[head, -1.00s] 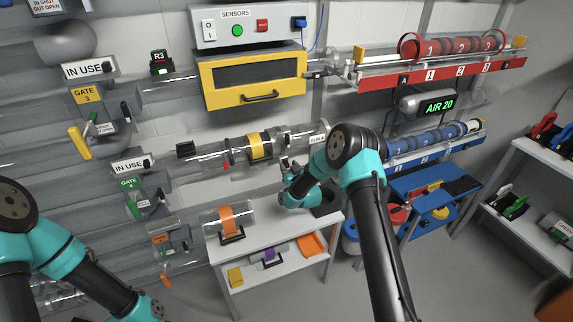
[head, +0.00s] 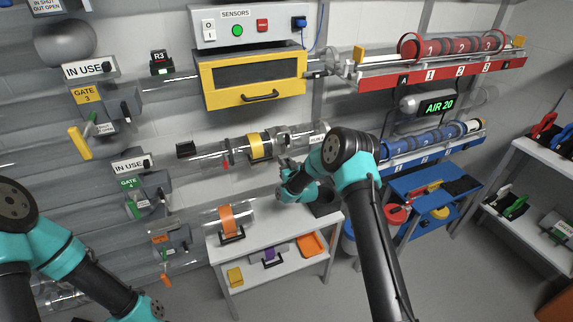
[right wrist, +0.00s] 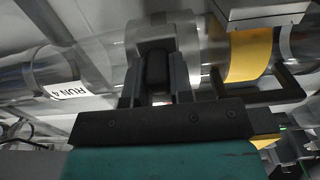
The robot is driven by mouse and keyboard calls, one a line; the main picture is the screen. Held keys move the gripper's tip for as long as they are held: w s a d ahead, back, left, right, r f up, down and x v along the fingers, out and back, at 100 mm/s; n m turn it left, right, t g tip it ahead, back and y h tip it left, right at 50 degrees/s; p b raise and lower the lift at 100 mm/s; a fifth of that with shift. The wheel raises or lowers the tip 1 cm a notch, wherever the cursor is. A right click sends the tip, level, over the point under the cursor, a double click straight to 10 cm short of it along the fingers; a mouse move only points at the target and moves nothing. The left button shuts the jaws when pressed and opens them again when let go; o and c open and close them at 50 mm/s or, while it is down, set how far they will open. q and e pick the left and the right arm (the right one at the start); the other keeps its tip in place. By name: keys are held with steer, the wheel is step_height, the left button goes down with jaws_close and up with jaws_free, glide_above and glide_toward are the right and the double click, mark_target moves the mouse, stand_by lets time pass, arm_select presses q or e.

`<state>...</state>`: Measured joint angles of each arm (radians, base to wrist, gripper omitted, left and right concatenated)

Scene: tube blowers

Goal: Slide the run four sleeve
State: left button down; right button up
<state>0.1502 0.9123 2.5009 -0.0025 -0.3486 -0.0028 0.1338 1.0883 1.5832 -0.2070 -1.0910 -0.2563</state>
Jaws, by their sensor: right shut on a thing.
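My right gripper (head: 283,163) is at the middle clear tube line, just below a clear sleeve with a grey collar (head: 279,141). In the right wrist view my right gripper (right wrist: 157,84) is shut on the dark grip of the grey collar (right wrist: 160,36), which goes around the tube. The RUN 4 label (right wrist: 68,91) is on the clear tube to the left of the collar in that view. A yellow band (right wrist: 248,54) is to the right of it, and the band also shows in the head view (head: 260,146). My left gripper is out of the frame.
The white bench (head: 262,243) stands below the tube, with an orange-banded clear piece (head: 230,222) on it. A yellow drawer box (head: 253,79) hangs above. The blue carrier rack (head: 430,143) lies to the right. Gate 4 (head: 135,195) is at the left.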

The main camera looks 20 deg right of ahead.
jaws_close()
steer(key=shift+d, duration=0.15)
steer(key=d, duration=0.5)
steer(key=shift+w+d, duration=0.1)
steer(key=shift+w, duration=0.05)
steer(key=o, duration=0.7)
jaws_free()
steer(key=shift+d, duration=0.15)
steer(key=s, duration=1.7)
steer(key=shift+s+d, duration=0.2)
steer(key=shift+d, duration=0.15)
